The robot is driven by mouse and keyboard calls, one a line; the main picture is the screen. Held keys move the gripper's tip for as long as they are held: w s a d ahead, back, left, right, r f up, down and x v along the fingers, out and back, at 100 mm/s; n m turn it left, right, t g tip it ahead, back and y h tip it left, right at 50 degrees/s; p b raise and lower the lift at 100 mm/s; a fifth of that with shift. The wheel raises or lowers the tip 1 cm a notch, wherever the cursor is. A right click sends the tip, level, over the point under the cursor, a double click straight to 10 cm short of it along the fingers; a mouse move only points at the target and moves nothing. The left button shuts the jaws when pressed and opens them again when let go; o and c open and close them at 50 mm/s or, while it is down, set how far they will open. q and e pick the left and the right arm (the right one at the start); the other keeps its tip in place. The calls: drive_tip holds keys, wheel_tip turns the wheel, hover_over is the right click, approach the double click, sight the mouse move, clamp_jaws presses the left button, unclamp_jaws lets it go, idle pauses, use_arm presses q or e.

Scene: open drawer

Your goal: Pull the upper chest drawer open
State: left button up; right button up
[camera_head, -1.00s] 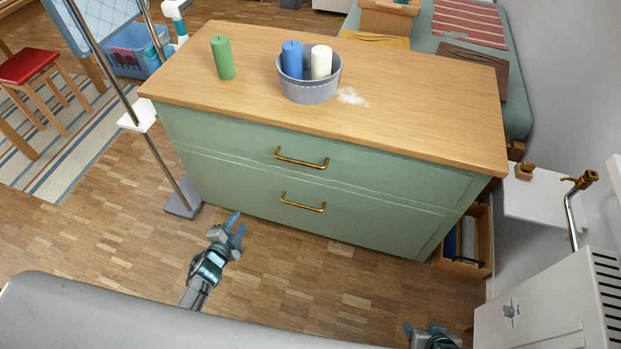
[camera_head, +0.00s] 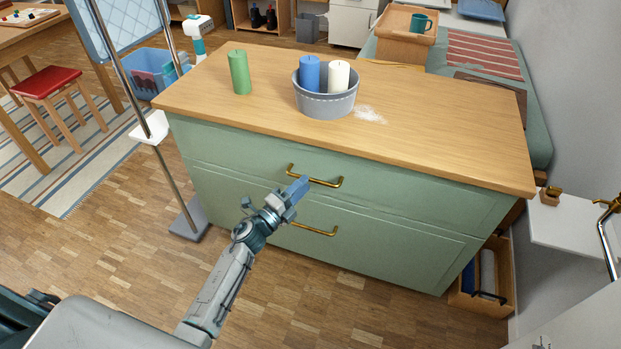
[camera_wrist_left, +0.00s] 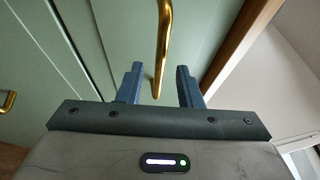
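The green chest has two drawers with brass handles. The upper drawer (camera_head: 400,192) looks closed, and its handle (camera_head: 326,182) runs across its middle. My left gripper (camera_head: 296,188) is in front of the upper handle's left part. In the left wrist view the gripper (camera_wrist_left: 158,84) is open, with its two blue fingers apart. The brass upper handle (camera_wrist_left: 163,45) reaches down between the fingertips there, with no clear contact. The lower handle (camera_head: 318,229) is partly behind the left gripper in the head view. My right gripper is not in view.
On the wooden chest top (camera_head: 440,125) stand a green candle (camera_head: 239,72) and a grey bowl (camera_head: 327,104) with a blue and a white candle. A metal stand (camera_head: 160,165) is left of the chest. Floor in front is clear.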

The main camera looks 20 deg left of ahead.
use_arm(q)
drive_tip(key=shift+x, duration=1.9)
clamp_jaws()
